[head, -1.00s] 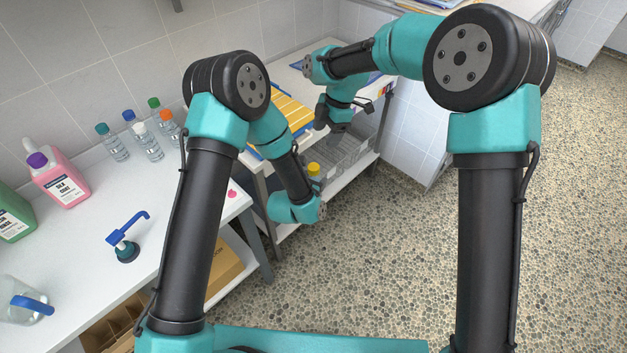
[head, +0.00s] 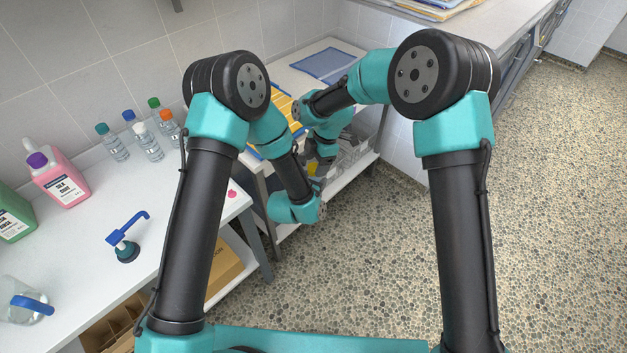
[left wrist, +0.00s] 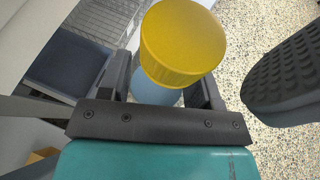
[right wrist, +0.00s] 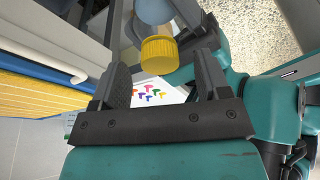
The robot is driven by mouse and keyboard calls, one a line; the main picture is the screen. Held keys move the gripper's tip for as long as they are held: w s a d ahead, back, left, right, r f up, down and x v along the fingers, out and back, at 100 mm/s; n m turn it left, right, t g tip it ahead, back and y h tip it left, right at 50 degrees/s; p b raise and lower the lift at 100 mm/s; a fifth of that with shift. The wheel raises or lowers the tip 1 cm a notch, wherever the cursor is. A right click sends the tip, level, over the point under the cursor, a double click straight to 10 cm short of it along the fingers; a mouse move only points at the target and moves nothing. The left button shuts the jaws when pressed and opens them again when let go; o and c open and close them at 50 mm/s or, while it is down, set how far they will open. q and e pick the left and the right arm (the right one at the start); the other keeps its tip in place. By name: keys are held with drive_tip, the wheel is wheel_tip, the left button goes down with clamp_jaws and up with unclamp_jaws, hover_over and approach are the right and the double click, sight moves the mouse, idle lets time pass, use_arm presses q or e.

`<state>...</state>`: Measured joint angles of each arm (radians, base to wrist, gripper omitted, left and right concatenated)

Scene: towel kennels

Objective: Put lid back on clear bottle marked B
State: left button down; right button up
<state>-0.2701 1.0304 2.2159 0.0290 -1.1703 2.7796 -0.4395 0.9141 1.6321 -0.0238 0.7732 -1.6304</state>
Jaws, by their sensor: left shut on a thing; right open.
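A bottle (left wrist: 160,92) with a yellow lid (left wrist: 180,45) is in my left gripper (left wrist: 165,85), which is shut on the pale, bluish bottle body below the lid. In the head view the yellow lid (head: 312,168) is small and partly hidden by my arms. My right gripper (right wrist: 163,66) is open, and the lid (right wrist: 159,56) shows between and just beyond its fingertips. One dark ridged finger of it shows to the right of the lid in the left wrist view. No letter B is readable on the bottle.
Several clear bottles with coloured caps (head: 148,142) stand along the wall. A pink jug (head: 62,183), a green jug (head: 14,218) and a blue pump (head: 125,240) are on the left counter. Wire baskets (head: 357,155) sit on the cart behind the grippers.

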drive_tip(key=shift+s+a+f, duration=0.1)
drive_tip(key=shift+a+f, duration=0.05)
drive_tip(key=shift+f, duration=0.3)
drive_tip(key=c, duration=1)
drive_tip(key=o, duration=0.9)
drive_tip(key=shift+r, duration=0.1)
drive_tip(key=shift+r, duration=2.2)
drive_tip(key=shift+o, duration=0.2)
